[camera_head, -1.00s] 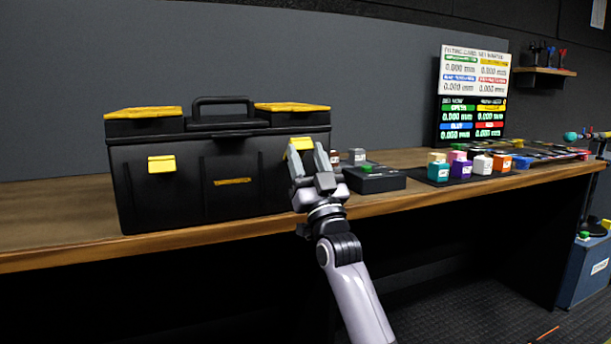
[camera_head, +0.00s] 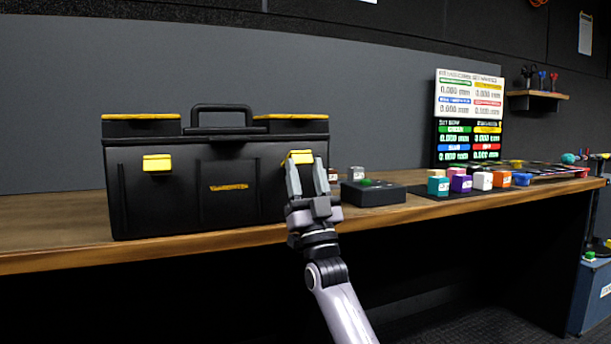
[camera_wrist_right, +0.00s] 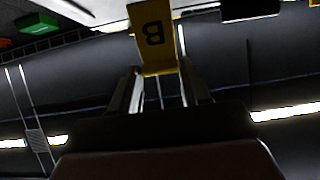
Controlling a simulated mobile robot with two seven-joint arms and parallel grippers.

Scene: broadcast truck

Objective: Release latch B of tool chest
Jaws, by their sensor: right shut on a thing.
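A black tool chest (camera_head: 228,205) with yellow lid corners and a top handle stands on the wooden bench. Its front bears two yellow latches: the left one (camera_head: 157,163) and the right one (camera_head: 300,156). In the right wrist view the latch at my fingers is yellow and carries a "B" (camera_wrist_right: 154,36). My right gripper (camera_head: 306,176) is in front of the chest at the right latch, its fingers pointing up. It is shut on latch B, whose lower edge is between the fingertips in the right wrist view (camera_wrist_right: 159,78). The fingers partly hide the chest's right front. My left gripper is out of view.
Right of the chest on the bench (camera_head: 150,250) are a black box with a green button (camera_head: 373,193), several coloured cubes (camera_head: 482,181) and a lit screen (camera_head: 469,118).

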